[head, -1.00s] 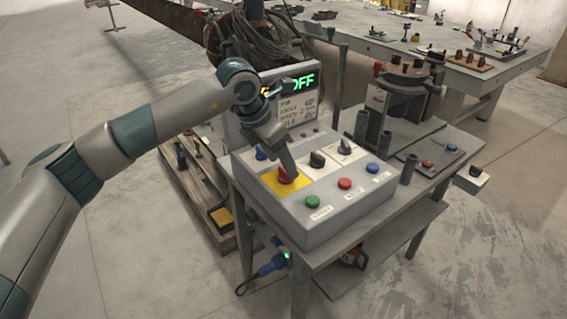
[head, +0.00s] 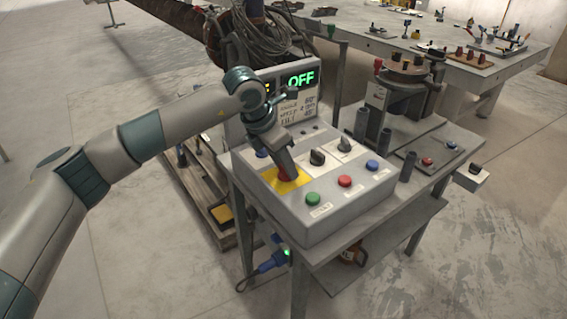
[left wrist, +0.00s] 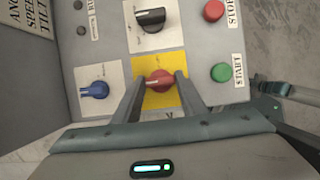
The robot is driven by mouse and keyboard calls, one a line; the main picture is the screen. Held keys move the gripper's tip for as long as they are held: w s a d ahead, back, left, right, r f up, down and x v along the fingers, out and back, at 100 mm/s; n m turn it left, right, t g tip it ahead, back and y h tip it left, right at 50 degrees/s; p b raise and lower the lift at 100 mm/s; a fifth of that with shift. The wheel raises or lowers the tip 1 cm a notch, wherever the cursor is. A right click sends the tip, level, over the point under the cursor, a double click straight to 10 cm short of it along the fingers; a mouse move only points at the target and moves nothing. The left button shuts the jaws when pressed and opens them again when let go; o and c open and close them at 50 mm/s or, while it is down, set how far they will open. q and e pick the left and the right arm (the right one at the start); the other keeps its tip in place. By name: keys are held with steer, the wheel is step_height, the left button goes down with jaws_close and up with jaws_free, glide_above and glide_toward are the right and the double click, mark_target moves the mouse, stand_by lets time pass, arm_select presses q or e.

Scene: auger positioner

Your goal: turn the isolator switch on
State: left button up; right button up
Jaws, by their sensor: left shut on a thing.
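The red rotary switch (left wrist: 158,81) sits on a yellow plate (left wrist: 172,64) on the grey control box (head: 331,210). I take it to be the isolator switch. In the left wrist view its handle lies roughly sideways between my fingers. My left gripper (left wrist: 158,84) is shut on the red switch. In the head view my left gripper (head: 287,172) reaches down onto the yellow plate and largely covers the switch. The display (head: 301,79) behind the box reads OFF in green. My right gripper is not in view.
On the box are a blue knob (left wrist: 95,90), a black knob (left wrist: 150,18), a green START button (left wrist: 221,72) and a red STOP button (left wrist: 213,10). A small positioner (head: 405,75) stands behind, to the right. Open floor lies in front.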

arm_select(q)
steer(key=shift+f+m+b, duration=0.1)
steer(key=shift+m+b, duration=0.4)
steer(key=shift+b, duration=0.05)
steer(key=shift+w+m+g+h+b, duration=0.15)
steer(key=shift+m+g+h+b, duration=0.15)
steer(key=shift+m+b, duration=0.3)
steer(key=m+g+b, duration=0.2)
steer(key=m, duration=0.3)
steer(key=shift+w, duration=0.15)
steer(key=m+g+b, duration=0.1)
steer(key=m, duration=0.1)
steer(key=shift+w+m, duration=0.1)
steer(key=shift+m, duration=0.2)
steer(key=m+g, duration=0.1)
steer(key=m, duration=0.1)
steer(key=shift+r+m, duration=0.2)
steer(key=shift+m, duration=0.2)
steer(key=m+g+y, duration=0.1)
steer(key=m, duration=0.2)
steer(key=shift+w+d+p, duration=0.1)
steer(key=shift+w+p, duration=0.05)
steer(key=shift+p, duration=0.15)
steer(key=shift+m+g+y, duration=0.3)
steer(key=shift+m, duration=0.8)
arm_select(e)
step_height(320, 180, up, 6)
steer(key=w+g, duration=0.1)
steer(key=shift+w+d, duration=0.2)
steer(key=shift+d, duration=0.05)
